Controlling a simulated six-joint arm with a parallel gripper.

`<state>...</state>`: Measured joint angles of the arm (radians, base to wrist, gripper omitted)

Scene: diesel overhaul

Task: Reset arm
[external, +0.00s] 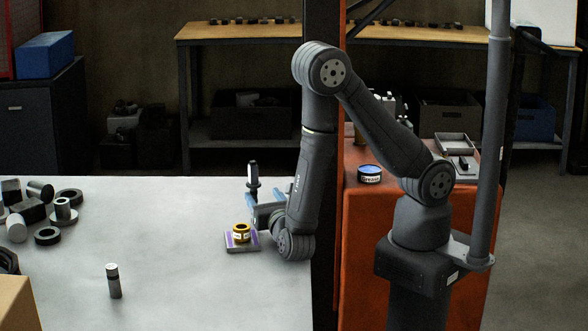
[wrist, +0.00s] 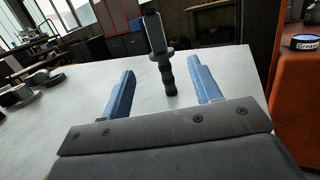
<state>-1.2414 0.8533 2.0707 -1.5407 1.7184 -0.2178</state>
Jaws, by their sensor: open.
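My gripper (external: 265,203) is low over the right part of the pale table (external: 180,285), with its blue fingers pointing away from the camera. In the wrist view my gripper (wrist: 163,88) is open, with its two blue fingers wide apart and nothing between their tips. A dark upright tool with a collar (external: 253,180) stands on the table just beyond the fingers. It also shows in the wrist view (wrist: 157,45), ahead of the gap and apart from both fingers. A yellow ring (external: 241,233) sits on a small purple-topped plate (external: 230,245) just left of my gripper.
A small dark-and-silver cylinder (external: 114,281) stands at the table's front. Several metal rings and cylinders (external: 45,236) lie at the left. An orange cabinet (external: 362,230) with a blue-lidded grease tin (external: 370,174) stands at the right. The table's middle is clear.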

